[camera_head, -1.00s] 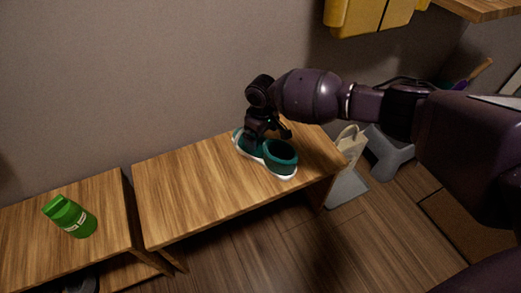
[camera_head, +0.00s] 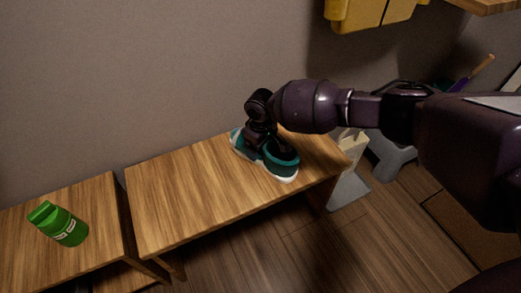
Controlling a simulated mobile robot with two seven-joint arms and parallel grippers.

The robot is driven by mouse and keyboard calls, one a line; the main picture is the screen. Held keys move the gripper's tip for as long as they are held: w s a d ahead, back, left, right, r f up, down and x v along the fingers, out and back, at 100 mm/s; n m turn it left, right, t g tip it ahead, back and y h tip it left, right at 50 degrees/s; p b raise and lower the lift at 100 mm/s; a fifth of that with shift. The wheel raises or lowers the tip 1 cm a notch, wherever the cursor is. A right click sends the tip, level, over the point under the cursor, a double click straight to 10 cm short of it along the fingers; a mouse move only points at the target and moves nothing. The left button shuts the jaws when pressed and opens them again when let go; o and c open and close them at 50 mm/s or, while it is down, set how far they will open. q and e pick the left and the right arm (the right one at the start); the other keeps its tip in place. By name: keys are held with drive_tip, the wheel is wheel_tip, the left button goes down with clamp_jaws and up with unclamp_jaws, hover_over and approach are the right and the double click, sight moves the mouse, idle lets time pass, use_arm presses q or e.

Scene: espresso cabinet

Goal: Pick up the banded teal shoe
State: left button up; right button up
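The teal shoe (camera_head: 280,164), with a white sole, sits on the right part of the wooden bench (camera_head: 190,195). Its opening faces up and to the right, and its toe points up-left. My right gripper (camera_head: 270,146) is low over the shoe, its dark fingers overlapping the middle and the opening. Part of the shoe's upper is hidden behind the gripper. I cannot tell whether the fingers touch or grip the shoe. My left gripper is not in view.
A light bag (camera_head: 353,147) and a grey stool (camera_head: 393,155) are on the floor right of the bench. The bench's left part is clear.

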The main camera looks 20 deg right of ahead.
drive_tip(key=c, duration=0.5)
drive_tip(key=shift+o, duration=0.2)
drive_tip(key=shift+r, duration=0.3)
use_arm(q)
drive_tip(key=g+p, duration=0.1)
drive_tip(key=p, duration=0.2)
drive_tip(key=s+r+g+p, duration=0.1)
drive_tip(key=p, duration=0.3)
use_arm(e)
wheel_tip(320, 180, up, 19)
drive_tip(key=shift+r, duration=0.2)
